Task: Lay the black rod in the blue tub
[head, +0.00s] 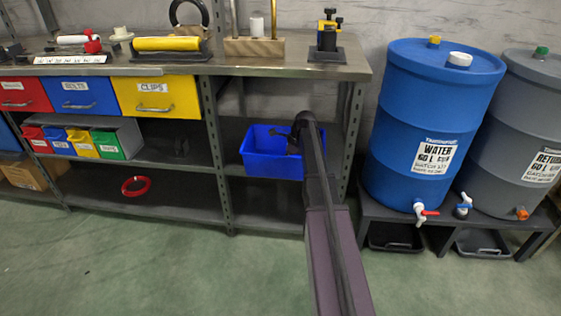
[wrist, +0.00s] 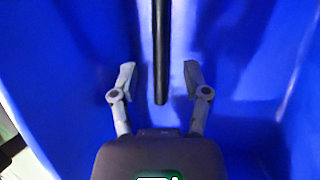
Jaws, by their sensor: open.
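The blue tub (head: 262,166) sits on the middle shelf of the rack in the head view. Its blue walls (wrist: 70,60) fill most of the wrist view. The black rod (wrist: 161,50) shows in the wrist view against the blue, its near end between my fingers and its far end out of frame. My gripper (wrist: 158,82) is open, with a gap on each side of the rod. In the head view my gripper (head: 282,137) is at the tub's opening, small and dark. I cannot pick out the rod there, and my arm hides the tub's right part.
A metal worktop (head: 230,70) lies above the tub, and a rack post (head: 352,130) stands to its right. A blue water barrel (head: 425,120) and a grey barrel (head: 515,120) stand further right. Small coloured bins (head: 80,142) are on the left shelf. The green floor is clear.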

